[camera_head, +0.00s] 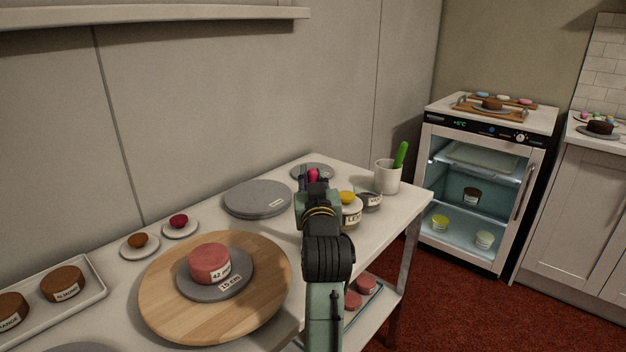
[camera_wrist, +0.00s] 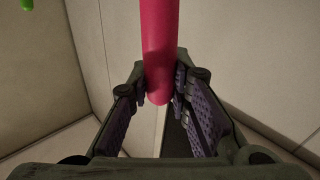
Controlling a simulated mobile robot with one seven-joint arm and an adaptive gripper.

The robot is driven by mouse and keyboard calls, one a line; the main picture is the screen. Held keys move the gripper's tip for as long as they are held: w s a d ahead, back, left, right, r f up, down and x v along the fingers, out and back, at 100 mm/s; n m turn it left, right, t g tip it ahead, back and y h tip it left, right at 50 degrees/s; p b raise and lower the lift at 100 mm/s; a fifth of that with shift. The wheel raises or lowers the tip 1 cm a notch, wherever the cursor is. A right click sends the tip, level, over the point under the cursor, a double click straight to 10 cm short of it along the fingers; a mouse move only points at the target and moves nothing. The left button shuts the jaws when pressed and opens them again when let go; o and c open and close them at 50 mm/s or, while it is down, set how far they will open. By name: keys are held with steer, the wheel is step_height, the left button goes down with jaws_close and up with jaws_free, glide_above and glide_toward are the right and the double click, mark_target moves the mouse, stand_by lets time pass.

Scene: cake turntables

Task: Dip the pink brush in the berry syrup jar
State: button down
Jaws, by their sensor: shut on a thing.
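My gripper (camera_head: 313,182) is over the back part of the table, seen from behind. In the wrist view, my gripper (camera_wrist: 160,84) is shut on the pink brush (camera_wrist: 160,45), with the pads on either side of its rounded handle end. A little of the pink brush (camera_head: 313,174) shows between the fingers in the head view; its bristles are not visible. A yellow-topped jar labelled LEM (camera_head: 352,214) and a jar labelled VAN (camera_head: 371,202) stand just right of my gripper. I cannot make out the berry syrup jar; my arm covers part of that area.
A white cup (camera_head: 387,178) with a green-handled tool (camera_head: 401,154) stands at the table's right end. Grey discs (camera_head: 258,197) lie left of my gripper. A wooden turntable (camera_head: 160,300) bears a red cake (camera_head: 210,262) on a grey board. An open-fronted lit fridge (camera_head: 455,225) stands beyond the table.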

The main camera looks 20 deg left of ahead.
steer(key=shift+r+p, duration=1.75)
steer(key=shift+r, duration=0.6)
